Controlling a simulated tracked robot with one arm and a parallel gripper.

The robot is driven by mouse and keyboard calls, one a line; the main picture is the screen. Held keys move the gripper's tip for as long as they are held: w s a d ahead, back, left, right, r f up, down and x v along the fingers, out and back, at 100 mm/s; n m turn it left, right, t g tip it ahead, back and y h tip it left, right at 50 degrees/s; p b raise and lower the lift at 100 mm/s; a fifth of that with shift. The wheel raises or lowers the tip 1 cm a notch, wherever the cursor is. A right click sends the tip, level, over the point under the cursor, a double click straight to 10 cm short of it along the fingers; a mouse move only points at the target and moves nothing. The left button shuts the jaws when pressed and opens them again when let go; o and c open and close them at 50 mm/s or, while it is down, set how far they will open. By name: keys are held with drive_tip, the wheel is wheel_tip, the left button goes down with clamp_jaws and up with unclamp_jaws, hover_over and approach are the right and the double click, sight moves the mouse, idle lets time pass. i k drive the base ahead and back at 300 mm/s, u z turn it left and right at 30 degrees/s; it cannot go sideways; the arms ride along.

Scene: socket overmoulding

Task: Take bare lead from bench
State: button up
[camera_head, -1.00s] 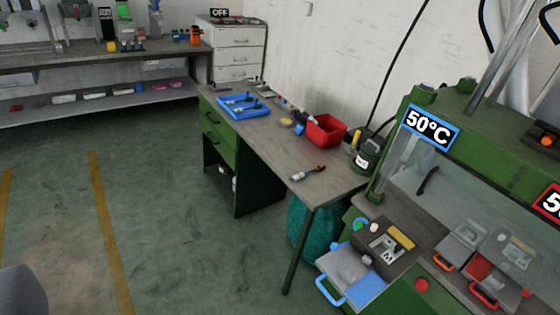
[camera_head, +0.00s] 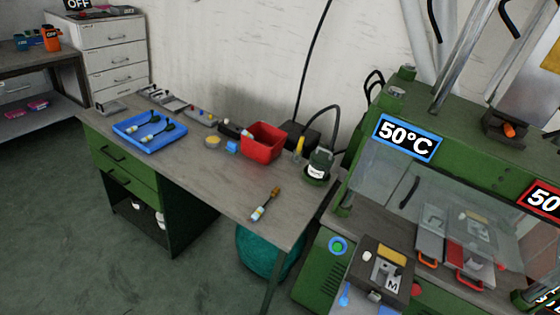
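The grey-topped bench (camera_head: 210,178) with green drawers runs across the middle of the view. A blue tray (camera_head: 122,133) lies on its left part and holds dark, lead-like pieces (camera_head: 155,132); they are too small to tell whether they are bare. A small item with a white and blue body and a brownish end (camera_head: 265,204) lies alone near the bench's right front. It looks like a brush or a short lead, and I cannot tell which. My gripper is not in view.
The green press (camera_head: 463,130) with a 50°C sign (camera_head: 407,138) fills the right. Open floor (camera_head: 45,215) lies at left front.

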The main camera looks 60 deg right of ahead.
sight(257, 215)
drive_tip(key=z, duration=0.65)
drive_tip(key=i, duration=1.05)
drive_tip(key=z, duration=0.8)
drive_tip(key=k, duration=0.65)
drive_tip(key=z, duration=0.2)
drive_tip(key=i, duration=0.7)
drive_tip(key=u, duration=0.15)
